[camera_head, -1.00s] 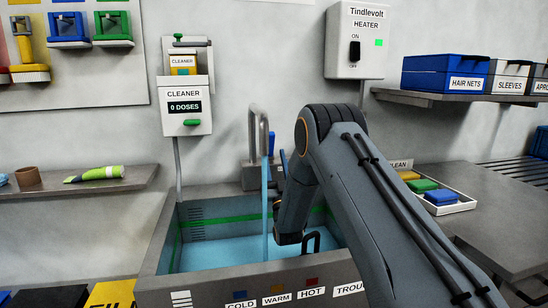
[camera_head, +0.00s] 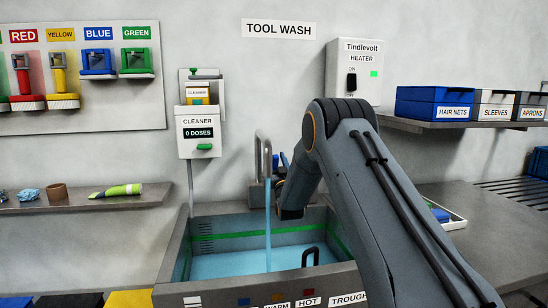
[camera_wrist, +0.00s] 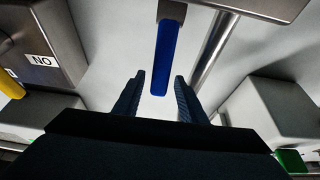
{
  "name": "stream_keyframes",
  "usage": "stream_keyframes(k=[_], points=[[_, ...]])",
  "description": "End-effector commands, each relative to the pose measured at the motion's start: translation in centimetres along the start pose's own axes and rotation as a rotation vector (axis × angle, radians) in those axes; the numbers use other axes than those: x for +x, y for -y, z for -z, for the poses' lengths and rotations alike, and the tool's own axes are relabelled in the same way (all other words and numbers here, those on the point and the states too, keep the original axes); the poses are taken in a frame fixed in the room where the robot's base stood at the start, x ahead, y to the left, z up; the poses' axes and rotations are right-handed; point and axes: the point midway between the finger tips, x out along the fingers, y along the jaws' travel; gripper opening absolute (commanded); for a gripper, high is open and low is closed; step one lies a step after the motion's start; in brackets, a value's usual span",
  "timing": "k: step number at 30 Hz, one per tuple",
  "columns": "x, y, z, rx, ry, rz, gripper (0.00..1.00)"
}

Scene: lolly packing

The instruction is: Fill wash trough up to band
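The grey wash trough (camera_head: 172,262) holds pale blue water (camera_head: 232,263). A green band (camera_head: 225,235) runs around its inner wall, and the water surface stands below it. A stream (camera_head: 267,215) falls from the tap spout (camera_head: 262,150) into the trough. My arm reaches toward the tap, and my fingertips are hidden in the head view. In the wrist view my gripper (camera_wrist: 157,88) is open, with a finger to each side. A blue tap lever (camera_wrist: 161,60) hangs in line with the gap between them; contact is not visible.
A cleaner dispenser (camera_head: 195,133) reading 0 DOSES and a heater box (camera_head: 353,72) with a green light hang on the wall. Shelves flank the trough, with bins (camera_head: 440,103) on the right one. A black loop handle (camera_head: 310,257) stands in the trough.

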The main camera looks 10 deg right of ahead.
Motion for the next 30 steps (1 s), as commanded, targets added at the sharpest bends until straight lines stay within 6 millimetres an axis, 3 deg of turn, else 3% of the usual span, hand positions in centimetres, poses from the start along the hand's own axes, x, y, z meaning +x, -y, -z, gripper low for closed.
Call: stream_keyframes(k=[12,19,30], points=[[0.99,-0.23,-0.03,-0.001,0.0,-0.002,0.38],[0.98,-0.26,-0.01,-0.001,0.0,-0.003,0.0],[1.08,-0.38,-0.41,-0.002,-0.027,-0.003,0.0]])
